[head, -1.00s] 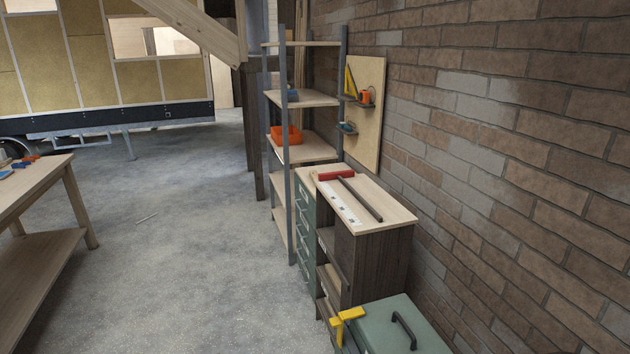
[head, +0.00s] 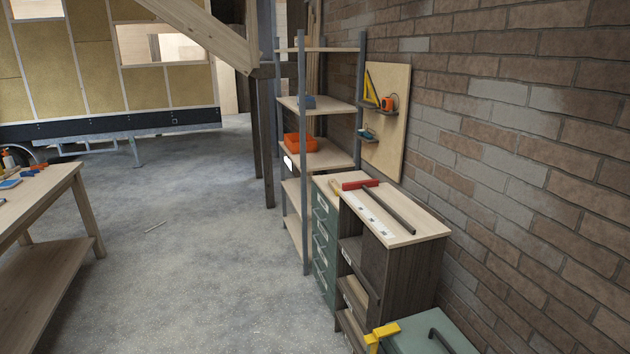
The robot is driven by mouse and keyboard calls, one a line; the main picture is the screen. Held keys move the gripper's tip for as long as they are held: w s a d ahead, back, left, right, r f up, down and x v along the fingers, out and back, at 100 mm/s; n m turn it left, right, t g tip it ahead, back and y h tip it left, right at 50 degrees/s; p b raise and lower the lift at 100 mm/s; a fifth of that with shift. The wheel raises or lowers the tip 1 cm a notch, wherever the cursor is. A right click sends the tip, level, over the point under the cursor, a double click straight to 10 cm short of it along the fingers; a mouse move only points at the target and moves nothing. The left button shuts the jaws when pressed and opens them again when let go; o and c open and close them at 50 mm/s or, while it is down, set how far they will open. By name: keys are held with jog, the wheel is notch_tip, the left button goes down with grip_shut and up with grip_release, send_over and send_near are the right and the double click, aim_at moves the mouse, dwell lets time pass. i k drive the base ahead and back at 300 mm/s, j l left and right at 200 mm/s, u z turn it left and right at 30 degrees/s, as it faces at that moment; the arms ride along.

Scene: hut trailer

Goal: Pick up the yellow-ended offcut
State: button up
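I cannot make out an offcut with a clearly yellow end. My gripper is not in view.
A workbench (head: 50,200) stands at left. A metal-post shelf unit (head: 304,190) with an orange bin (head: 300,142) stands right of centre. A cabinet (head: 408,228) bears a red-headed tool (head: 360,184). A green case (head: 440,335) and a yellow object (head: 382,333) are at bottom right. The middle floor is clear.

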aim_at(335, 186)
jog(key=i+j+u, duration=0.15)
jog(key=i+j, duration=0.2)
jog(key=i+j+u, duration=0.1)
jog(key=i+j, duration=0.15)
jog(key=i, duration=0.3)
jog(key=i+j+u, duration=0.15)
jog(key=i, duration=0.3)
jog(key=i+j+u, duration=0.1)
jog(key=i+j, duration=0.2)
jog(key=i, duration=0.15)
jog(key=i+z, duration=0.15)
jog(key=i, duration=0.5)
jog(key=i+z, duration=0.15)
jog(key=i, duration=0.5)
jog(key=i+j+z, duration=0.15)
jog(key=i, duration=0.5)
jog(key=i+l+z, duration=0.15)
jog(key=i+z, duration=0.3)
jog(key=i, duration=0.2)
jog(key=i+j+z, duration=0.15)
jog(key=i+z, duration=0.25)
jog(key=i, duration=0.25)
